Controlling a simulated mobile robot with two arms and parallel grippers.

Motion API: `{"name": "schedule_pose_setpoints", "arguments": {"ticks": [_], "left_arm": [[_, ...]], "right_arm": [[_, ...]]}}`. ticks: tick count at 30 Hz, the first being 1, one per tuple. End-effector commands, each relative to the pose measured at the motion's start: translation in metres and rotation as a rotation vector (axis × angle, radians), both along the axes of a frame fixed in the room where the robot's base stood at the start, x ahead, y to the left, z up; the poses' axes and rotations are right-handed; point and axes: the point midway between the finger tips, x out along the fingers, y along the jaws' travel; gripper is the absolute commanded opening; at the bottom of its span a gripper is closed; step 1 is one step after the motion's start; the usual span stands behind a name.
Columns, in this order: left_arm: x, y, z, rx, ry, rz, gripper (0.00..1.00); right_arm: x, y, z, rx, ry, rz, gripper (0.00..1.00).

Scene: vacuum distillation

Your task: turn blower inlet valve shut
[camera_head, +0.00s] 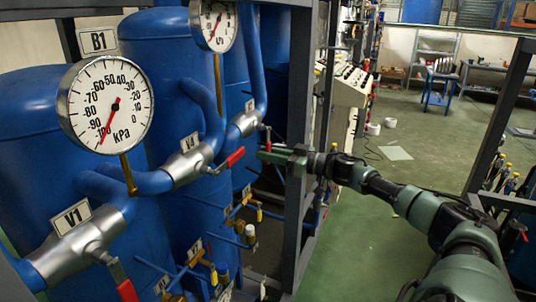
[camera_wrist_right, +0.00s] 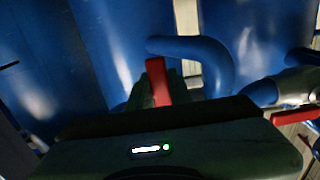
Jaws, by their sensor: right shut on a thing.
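My right gripper (camera_head: 278,155) reaches in from the right, past a dark frame post, to the row of valves on the blue pipes. It is shut on a red valve handle (camera_wrist_right: 157,82), which stands up between its fingers in the right wrist view. In the head view this red handle (camera_head: 267,138) shows just above the fingers, by the farthest silver valve body (camera_head: 246,123). The label above that valve is too small to read. A nearer silver valve (camera_head: 186,165) has a red handle (camera_head: 235,157) pointing right. My left gripper is not in view.
The V1 valve (camera_head: 75,246) is nearest, with its red handle (camera_head: 127,290) pointing down. Two kPa gauges stand above the pipes, the nearer one (camera_head: 105,104) large. Dark frame posts (camera_head: 300,190) flank my right arm. Open green floor (camera_head: 420,130) lies behind.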

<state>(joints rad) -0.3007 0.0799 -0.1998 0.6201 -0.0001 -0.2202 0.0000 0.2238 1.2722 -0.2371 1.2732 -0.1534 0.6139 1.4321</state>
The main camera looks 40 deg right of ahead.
Motion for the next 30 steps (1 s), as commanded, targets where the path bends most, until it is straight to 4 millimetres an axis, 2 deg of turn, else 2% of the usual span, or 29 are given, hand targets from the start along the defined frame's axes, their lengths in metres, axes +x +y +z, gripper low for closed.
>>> {"name": "schedule_pose_setpoints", "arguments": {"ticks": [1, 3, 16, 25, 30], "left_arm": [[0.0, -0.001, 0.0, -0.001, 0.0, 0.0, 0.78], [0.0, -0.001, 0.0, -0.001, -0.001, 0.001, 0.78], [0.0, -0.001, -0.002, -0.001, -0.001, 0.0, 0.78], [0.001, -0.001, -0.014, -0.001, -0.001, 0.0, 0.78], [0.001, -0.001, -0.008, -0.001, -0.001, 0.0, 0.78]], "right_arm": [[0.0, 0.002, -0.001, 0.009, 0.002, 0.004, 0.26], [0.0, 0.002, -0.001, 0.008, 0.002, 0.004, 0.42], [-0.004, -0.002, -0.002, 0.003, 0.003, 0.0, 0.42], [-0.025, -0.009, -0.005, -0.001, 0.007, 0.002, 0.42], [-0.036, -0.014, -0.003, 0.004, 0.007, 0.002, 0.42]]}}
